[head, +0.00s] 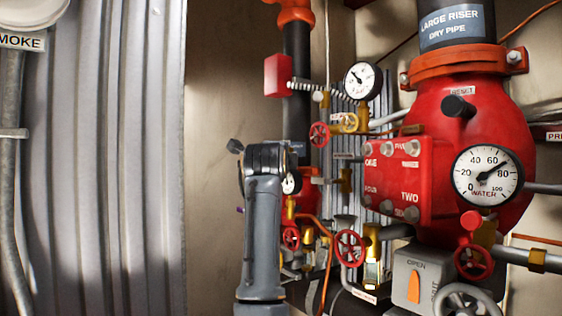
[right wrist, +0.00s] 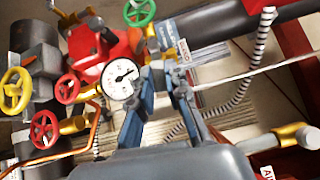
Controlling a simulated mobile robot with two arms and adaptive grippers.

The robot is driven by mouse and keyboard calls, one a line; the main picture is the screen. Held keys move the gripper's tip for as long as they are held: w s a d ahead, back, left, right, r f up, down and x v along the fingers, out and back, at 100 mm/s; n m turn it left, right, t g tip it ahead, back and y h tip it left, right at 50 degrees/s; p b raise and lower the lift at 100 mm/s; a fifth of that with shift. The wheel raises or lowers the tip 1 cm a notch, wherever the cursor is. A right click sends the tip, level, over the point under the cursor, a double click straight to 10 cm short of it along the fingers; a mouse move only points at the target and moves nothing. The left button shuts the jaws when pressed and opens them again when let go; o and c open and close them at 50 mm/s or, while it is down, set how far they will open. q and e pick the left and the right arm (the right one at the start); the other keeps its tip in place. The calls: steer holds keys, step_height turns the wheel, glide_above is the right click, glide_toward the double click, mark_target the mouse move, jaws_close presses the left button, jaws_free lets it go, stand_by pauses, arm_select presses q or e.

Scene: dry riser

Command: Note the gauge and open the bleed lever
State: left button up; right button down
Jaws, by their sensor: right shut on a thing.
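The water gauge (head: 489,175) is a white dial on the red valve body, its needle between 60 and 80. A smaller white gauge (head: 362,80) sits higher to its left, its needle toward the upper left. A white gauge (right wrist: 122,78) also shows in the right wrist view, just left of my right gripper (right wrist: 165,72). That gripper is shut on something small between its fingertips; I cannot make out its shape. In the head view a grey arm (head: 262,230) of mine rises in front of the pipework and hides the fingertips. I cannot pick out the bleed lever for certain.
A red valve body (head: 470,125) and a bolted red plate (head: 395,180) fill the right side. A red handwheel (head: 350,247) and a grey box with an orange handle (head: 414,286) stand low. Corrugated metal (head: 115,160) covers the left; the wall strip beside it is bare.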

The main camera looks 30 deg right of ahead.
arm_select(q)
step_height(320, 180, down, 7)
steer(key=b, duration=0.6)
step_height(320, 180, up, 8)
steer(key=p, duration=0.7)
steer(key=shift+s+f, duration=0.15)
steer(key=shift+s, duration=0.2)
arm_select(e)
steer(key=w+f+m+g+h, duration=0.2)
steer(key=m+g+h, duration=0.2)
steer(key=m+h, duration=0.3)
steer(key=w+f+m+g+h, duration=0.2)
steer(key=m+h, duration=0.5)
steer(key=m, duration=0.8)
steer(key=shift+w+a+f+m+g, duration=0.2)
steer(key=shift+f+m+g, duration=0.25)
steer(key=shift+g, duration=0.65)
steer(key=shift+f, duration=0.15)
